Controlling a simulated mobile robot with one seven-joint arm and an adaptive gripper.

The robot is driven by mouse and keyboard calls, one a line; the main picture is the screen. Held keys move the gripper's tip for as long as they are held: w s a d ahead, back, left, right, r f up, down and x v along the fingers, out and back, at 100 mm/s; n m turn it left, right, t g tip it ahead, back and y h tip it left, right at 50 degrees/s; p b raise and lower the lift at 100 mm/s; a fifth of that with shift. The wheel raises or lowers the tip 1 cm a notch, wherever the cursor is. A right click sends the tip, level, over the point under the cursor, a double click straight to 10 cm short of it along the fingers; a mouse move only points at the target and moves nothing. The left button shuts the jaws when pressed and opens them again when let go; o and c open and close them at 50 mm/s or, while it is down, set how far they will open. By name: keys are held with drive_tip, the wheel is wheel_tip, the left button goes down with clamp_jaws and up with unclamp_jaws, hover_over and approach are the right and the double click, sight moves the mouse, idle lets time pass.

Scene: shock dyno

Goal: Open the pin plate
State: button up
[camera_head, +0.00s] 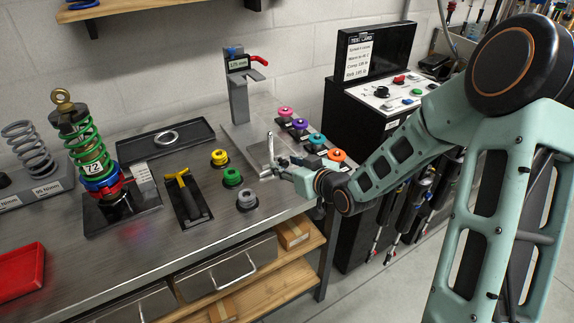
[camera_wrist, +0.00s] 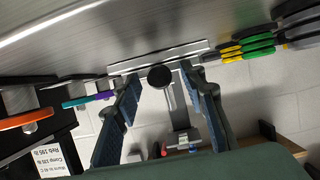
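My gripper (camera_head: 273,163) is low over the right part of the bench, at the front of a grey base plate (camera_head: 238,137). In the wrist view, which looks upside down, its two blue-padded fingers are spread apart (camera_wrist: 162,95). A round black knob (camera_wrist: 160,77) shows between them, in front of a thin pale plate edge (camera_wrist: 150,60) along the bench top; I cannot tell if they touch it. A grey upright (camera_head: 238,98) with a red lever (camera_head: 259,60) and a 175 mm label stands on the base plate. Which part is the pin plate is not clear.
Yellow, green and grey round pieces (camera_head: 232,177) stand left of my gripper. Pink, purple, teal and orange ones (camera_head: 335,155) stand to its right. A yellow-handled tool (camera_head: 183,182) and a coil-over shock (camera_head: 88,150) are farther left. A black cabinet (camera_head: 372,125) stands right of the bench.

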drive_tip(key=shift+d, duration=0.1)
drive_tip(key=v, duration=0.7)
drive_tip(key=shift+s+r, duration=0.1)
drive_tip(key=shift+s, duration=0.1)
drive_tip(key=shift+w+d, duration=0.1)
idle(0.3)
